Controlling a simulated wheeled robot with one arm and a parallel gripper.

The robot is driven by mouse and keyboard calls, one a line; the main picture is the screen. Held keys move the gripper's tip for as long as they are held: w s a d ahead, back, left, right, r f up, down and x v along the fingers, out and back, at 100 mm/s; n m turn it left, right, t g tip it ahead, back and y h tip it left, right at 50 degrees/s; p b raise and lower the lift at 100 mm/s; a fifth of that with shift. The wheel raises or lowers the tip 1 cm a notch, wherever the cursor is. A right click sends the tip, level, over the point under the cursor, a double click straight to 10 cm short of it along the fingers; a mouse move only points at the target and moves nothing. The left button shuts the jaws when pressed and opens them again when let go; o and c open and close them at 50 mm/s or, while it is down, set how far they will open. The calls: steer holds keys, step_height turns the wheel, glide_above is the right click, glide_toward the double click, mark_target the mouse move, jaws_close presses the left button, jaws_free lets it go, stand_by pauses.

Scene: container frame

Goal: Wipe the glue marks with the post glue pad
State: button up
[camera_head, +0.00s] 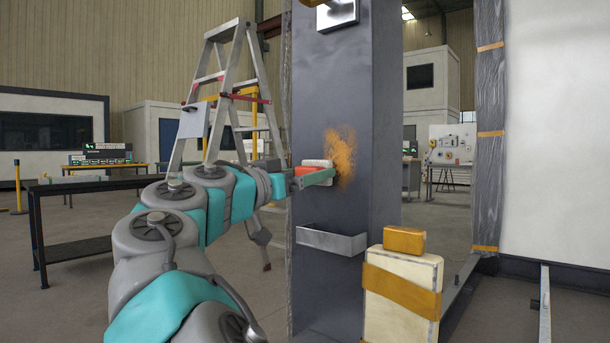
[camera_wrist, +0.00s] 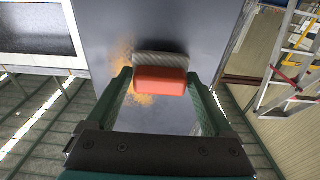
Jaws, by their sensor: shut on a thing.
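The post glue pad, with a red handle (camera_head: 304,171) and a pale pad face (camera_head: 317,163), is held at the grey steel post (camera_head: 330,100). My gripper (camera_head: 318,177) is shut on it. An orange speckled glue mark (camera_head: 342,155) lies on the post's face just right of the pad. In the wrist view the red handle (camera_wrist: 160,80) sits between my two green fingers, with the ribbed pad face (camera_wrist: 165,60) against or very near the post (camera_wrist: 120,25). Orange glue marks (camera_wrist: 124,73) show beside and below it there. I cannot tell whether the pad touches the post.
An empty metal holder (camera_head: 332,241) juts from the post below the pad. A cream block with an orange strap (camera_head: 402,285) stands at the front right, an orange block (camera_head: 404,239) on top. A stepladder (camera_head: 225,90) stands behind my arm. A dark table (camera_head: 80,205) is at left.

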steer(key=shift+w+d, duration=0.4)
steer(key=shift+w, duration=0.1)
